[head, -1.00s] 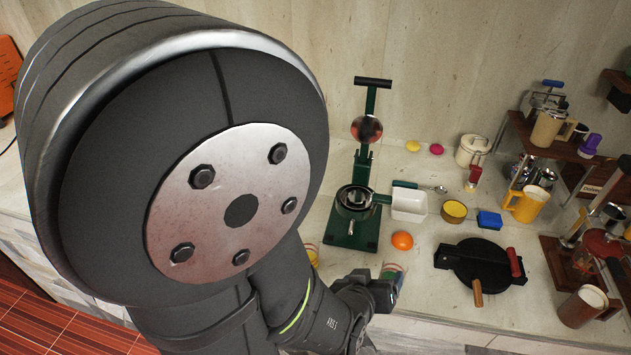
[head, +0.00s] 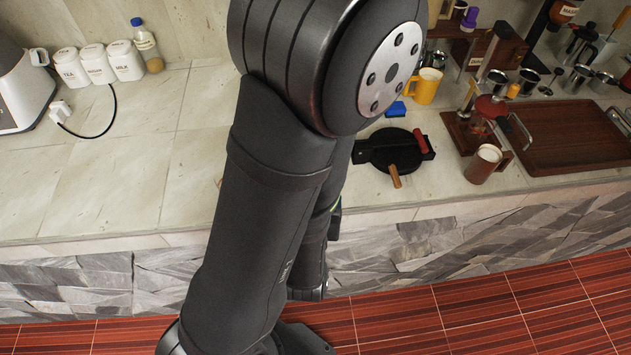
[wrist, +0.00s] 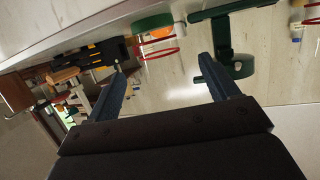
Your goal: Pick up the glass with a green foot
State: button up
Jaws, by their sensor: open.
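The likely glass (wrist: 153,36) shows in the wrist view as a clear body with a green end and a red ring, near the upper middle. It appears tilted in that view because the camera is turned. My gripper (wrist: 163,68) is open and empty. Its two fingers point toward the glass, which lies beyond the fingertips, roughly in line with the gap between them. No contact shows. In the head view the glass and my fingertips are hidden behind my arm.
A dark green press (wrist: 224,30) stands right of the glass in the wrist view. The left counter (head: 120,165) is largely clear.

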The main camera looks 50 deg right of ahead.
jog(key=shift+x, duration=3.1)
jog(key=c, duration=1.1)
